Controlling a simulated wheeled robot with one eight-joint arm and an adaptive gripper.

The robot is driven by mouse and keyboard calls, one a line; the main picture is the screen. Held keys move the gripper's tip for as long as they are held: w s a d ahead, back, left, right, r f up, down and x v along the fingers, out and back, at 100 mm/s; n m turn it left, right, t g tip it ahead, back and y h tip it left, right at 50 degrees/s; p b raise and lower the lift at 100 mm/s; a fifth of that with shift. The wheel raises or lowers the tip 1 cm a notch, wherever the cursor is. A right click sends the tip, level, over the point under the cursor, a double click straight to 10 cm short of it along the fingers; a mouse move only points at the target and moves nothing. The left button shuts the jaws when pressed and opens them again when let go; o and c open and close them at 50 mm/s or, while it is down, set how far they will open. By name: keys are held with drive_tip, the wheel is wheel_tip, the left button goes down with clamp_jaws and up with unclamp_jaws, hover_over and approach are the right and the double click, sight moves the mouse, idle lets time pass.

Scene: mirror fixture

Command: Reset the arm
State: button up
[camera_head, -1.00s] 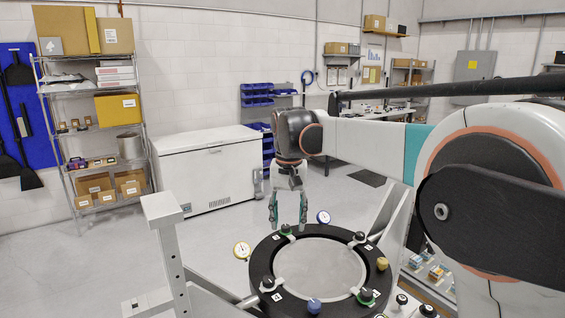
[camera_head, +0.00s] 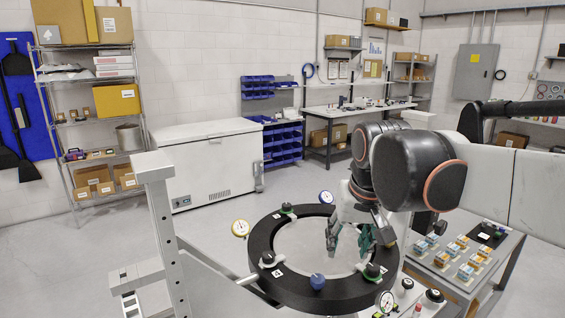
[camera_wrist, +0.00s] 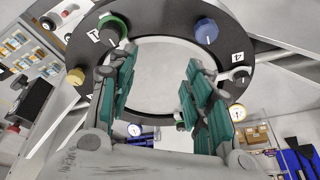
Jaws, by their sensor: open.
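My gripper (camera_head: 350,240) is open and empty. In the head view its teal-padded fingers hang over the right part of the black ring fixture (camera_head: 262,286). In the wrist view the fingers (camera_wrist: 158,100) spread apart in front of the ring's round opening, with nothing between them. The ring (camera_wrist: 160,22) carries a blue knob (camera_wrist: 206,31), a green-based black knob (camera_wrist: 113,30) and a yellow knob (camera_wrist: 76,76). My arm reaches in from the right and hides part of the ring's right side in the head view.
Dial gauges (camera_head: 240,228) stand around the ring. A grey post (camera_head: 160,220) rises at its left. A cart with small boxes (camera_head: 468,262) is at the right. A white chest freezer (camera_head: 210,165) and a shelf rack (camera_head: 92,130) stand behind; open floor lies between.

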drive_tip(key=s+d+f+t+b, duration=0.1)
drive_tip(key=s+d+f+b, duration=0.2)
drive_tip(key=s+f, duration=0.5)
drive_tip(key=s+d+f+t+b, duration=0.2)
drive_tip(key=s+d+f+b, duration=0.1)
drive_tip(key=s+f, duration=0.4)
drive_tip(key=shift+s+d+f+n, duration=0.3)
drive_tip(key=shift+s+d+f, duration=0.05)
drive_tip(key=shift+f, duration=0.35)
